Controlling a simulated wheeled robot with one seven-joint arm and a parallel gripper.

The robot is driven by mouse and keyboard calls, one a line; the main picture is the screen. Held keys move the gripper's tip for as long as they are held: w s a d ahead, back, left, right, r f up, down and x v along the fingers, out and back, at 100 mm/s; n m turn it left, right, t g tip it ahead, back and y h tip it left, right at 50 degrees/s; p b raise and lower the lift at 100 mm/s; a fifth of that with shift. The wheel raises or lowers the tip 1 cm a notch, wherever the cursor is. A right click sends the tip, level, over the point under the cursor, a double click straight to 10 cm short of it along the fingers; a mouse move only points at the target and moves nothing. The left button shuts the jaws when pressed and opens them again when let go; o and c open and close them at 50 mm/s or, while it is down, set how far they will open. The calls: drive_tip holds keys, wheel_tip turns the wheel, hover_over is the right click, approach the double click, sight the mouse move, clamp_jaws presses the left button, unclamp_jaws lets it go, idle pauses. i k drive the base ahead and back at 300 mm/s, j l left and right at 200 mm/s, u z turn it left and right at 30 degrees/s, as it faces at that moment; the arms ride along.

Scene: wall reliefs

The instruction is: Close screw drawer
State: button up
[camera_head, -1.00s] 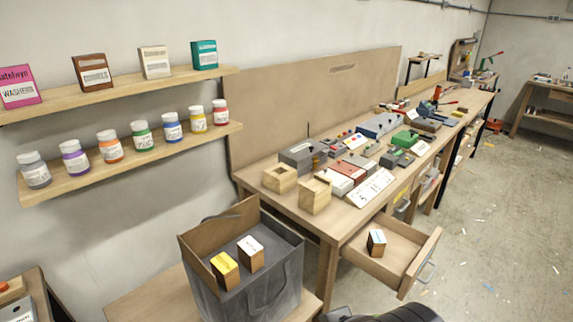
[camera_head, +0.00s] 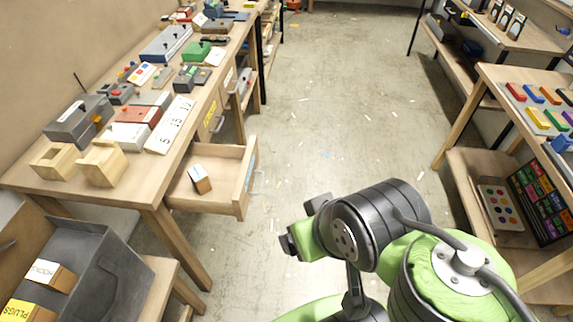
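The drawer (camera_head: 242,188) stands pulled out from the workbench (camera_head: 150,188) at the left of the picture. Whether this box holds screws cannot be read. My arm, green and dark grey, is at the lower middle, to the right of the drawer and apart from it. My gripper's fingers cannot be made out.
A grey bin (camera_head: 95,265) with labelled boxes stands at the lower left on a low wooden surface. Shelving with coloured blocks (camera_head: 530,93) is on the right. The concrete floor (camera_head: 340,100) between is clear apart from small scraps.

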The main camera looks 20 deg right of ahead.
sight(231, 170)
drive_tip(key=i+j+u, duration=0.1)
drive_tip(key=i+u, duration=0.65)
drive_tip(key=k+j, duration=0.05)
drive_tip(key=k, duration=0.05)
